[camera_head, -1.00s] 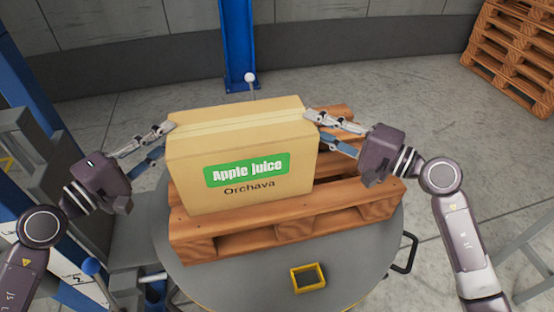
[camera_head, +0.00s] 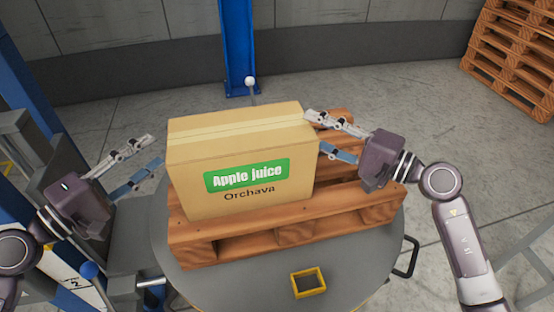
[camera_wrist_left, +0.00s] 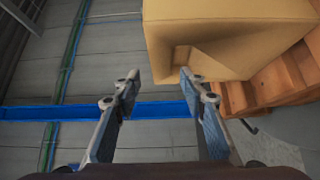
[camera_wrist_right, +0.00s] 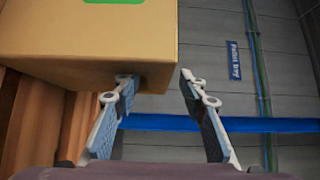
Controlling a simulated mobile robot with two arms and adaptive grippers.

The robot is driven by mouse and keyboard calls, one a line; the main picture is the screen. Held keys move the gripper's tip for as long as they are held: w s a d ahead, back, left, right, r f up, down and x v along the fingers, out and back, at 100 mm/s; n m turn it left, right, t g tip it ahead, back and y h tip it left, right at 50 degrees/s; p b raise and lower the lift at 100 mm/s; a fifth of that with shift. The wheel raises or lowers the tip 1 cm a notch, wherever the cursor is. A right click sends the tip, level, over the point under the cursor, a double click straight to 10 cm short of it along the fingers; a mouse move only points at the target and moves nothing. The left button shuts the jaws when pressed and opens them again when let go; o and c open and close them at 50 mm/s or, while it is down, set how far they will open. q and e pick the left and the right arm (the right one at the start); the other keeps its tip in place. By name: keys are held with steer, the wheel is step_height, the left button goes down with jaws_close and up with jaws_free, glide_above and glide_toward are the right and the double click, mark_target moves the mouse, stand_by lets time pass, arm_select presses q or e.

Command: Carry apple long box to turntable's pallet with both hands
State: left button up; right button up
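The apple juice box (camera_head: 240,155), a tan carton with a green label, rests upright on the wooden pallet (camera_head: 290,238) on the round grey turntable (camera_head: 240,285). My left gripper (camera_head: 155,150) is open and empty, a little left of the box. In the left wrist view, the box (camera_wrist_left: 230,30) is beyond its parted fingers (camera_wrist_left: 160,85). My right gripper (camera_head: 315,130) is open at the box's right side. In the right wrist view (camera_wrist_right: 158,80), one finger overlaps the box (camera_wrist_right: 90,40) near its lower edge and the other is outside it; contact is unclear.
A yellow square frame (camera_head: 308,283) lies on the turntable's front. A black handle (camera_head: 408,256) sticks out at its right. A blue post (camera_head: 238,50) stands behind. Stacked pallets (camera_head: 515,50) are at the far right, with open floor between.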

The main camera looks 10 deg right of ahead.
arm_select(q)
steer(key=v, duration=0.7)
arm_select(e)
steer(key=v, duration=1.2)
arm_select(q)
steer(key=shift+s, duration=0.1)
